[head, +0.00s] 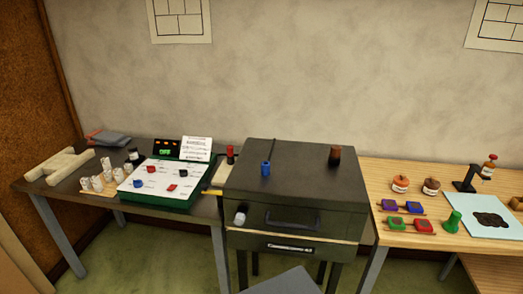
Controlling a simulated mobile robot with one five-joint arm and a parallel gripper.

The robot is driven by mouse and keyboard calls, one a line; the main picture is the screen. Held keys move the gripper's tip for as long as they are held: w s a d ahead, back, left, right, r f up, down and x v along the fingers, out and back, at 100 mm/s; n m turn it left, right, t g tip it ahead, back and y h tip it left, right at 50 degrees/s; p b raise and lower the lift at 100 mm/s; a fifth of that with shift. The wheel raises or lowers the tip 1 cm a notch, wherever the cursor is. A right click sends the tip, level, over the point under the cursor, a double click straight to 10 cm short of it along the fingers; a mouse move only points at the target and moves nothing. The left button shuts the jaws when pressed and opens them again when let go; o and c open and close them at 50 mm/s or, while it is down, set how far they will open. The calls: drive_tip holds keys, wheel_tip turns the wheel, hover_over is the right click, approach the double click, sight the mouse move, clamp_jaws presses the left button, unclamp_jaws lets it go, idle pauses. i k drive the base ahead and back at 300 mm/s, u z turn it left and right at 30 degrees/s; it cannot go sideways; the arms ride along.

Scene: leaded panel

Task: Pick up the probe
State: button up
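A small blue piece (266,169) stands on the flat dark top of the box-shaped unit (300,185) in the middle. A thin dark rod rises behind it, and the two look like one probe with a blue handle. At this size I cannot be sure of that. My gripper is not in view.
Left, a dark table holds a green-framed board (160,183), several small white pieces, a red-topped item (230,155) and a pale wooden frame (60,164). Right, a wooden table holds jars, coloured blocks, a green piece (453,222) and a pale sheet (490,228).

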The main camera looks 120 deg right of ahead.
sight(230, 151)
drive_tip(key=u, duration=0.05)
drive_tip(key=k, duration=2.05)
drive_tip(key=z, duration=1.4)
drive_tip(key=i, duration=1.65)
drive_tip(key=u, duration=0.05)
